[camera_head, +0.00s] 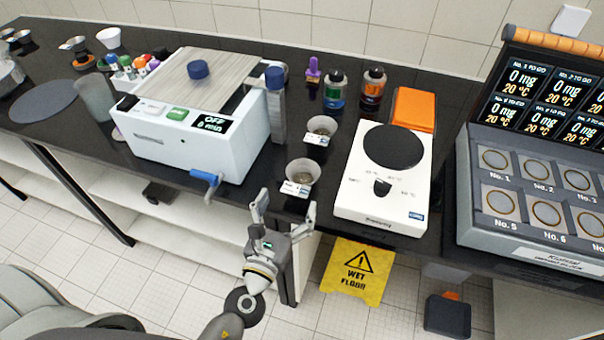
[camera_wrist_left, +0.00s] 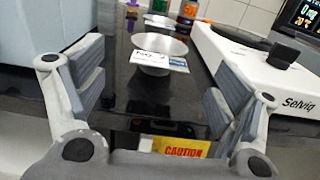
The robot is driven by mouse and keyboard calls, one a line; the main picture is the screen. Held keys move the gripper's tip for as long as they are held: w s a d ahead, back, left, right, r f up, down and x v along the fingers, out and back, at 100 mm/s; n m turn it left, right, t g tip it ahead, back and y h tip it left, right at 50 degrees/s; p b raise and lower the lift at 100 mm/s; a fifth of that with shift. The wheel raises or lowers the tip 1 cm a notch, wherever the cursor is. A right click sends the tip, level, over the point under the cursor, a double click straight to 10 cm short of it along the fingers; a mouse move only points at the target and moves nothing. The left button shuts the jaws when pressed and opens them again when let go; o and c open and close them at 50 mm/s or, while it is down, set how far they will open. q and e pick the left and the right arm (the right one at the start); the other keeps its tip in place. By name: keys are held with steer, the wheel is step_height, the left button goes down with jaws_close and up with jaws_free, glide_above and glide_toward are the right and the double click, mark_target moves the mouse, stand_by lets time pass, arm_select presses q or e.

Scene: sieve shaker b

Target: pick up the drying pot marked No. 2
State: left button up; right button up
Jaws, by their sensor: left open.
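Two small metal drying pots with white labels stand on the black counter between the shaker and the hot plate. The nearer pot (camera_head: 302,174) is close to the front edge; the farther pot (camera_head: 320,130) is behind it. The numbers on their labels are too small to read. My left gripper (camera_head: 284,207) is open and empty, just in front of the nearer pot and apart from it. In the left wrist view a pot (camera_wrist_left: 158,48) shows upright ahead, between the open fingers (camera_wrist_left: 158,72) and beyond their tips. My right gripper is not in view.
The white shaker (camera_head: 185,150), with a blue handle (camera_head: 207,181) jutting forward, stands left of the pots. A white hot plate (camera_head: 378,205) stands close on their right. Bottles (camera_head: 335,90) stand behind. A drying unit with numbered wells (camera_head: 535,220) is at far right.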

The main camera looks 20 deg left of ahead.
mark_target(297, 185)
arm_select(q)
steer(key=shift+w, duration=1.05)
steer(key=w+p, duration=0.1)
steer(key=w, duration=0.2)
steer(key=shift+w+d+f, duration=0.15)
steer(key=shift+w, duration=0.05)
steer(key=shift+w+f+p, duration=0.15)
steer(key=shift+w+p, duration=0.15)
steer(key=shift+w, duration=0.25)
steer(key=shift+s, duration=0.1)
steer(key=shift+c, duration=0.7)
steer(key=c, duration=1.5)
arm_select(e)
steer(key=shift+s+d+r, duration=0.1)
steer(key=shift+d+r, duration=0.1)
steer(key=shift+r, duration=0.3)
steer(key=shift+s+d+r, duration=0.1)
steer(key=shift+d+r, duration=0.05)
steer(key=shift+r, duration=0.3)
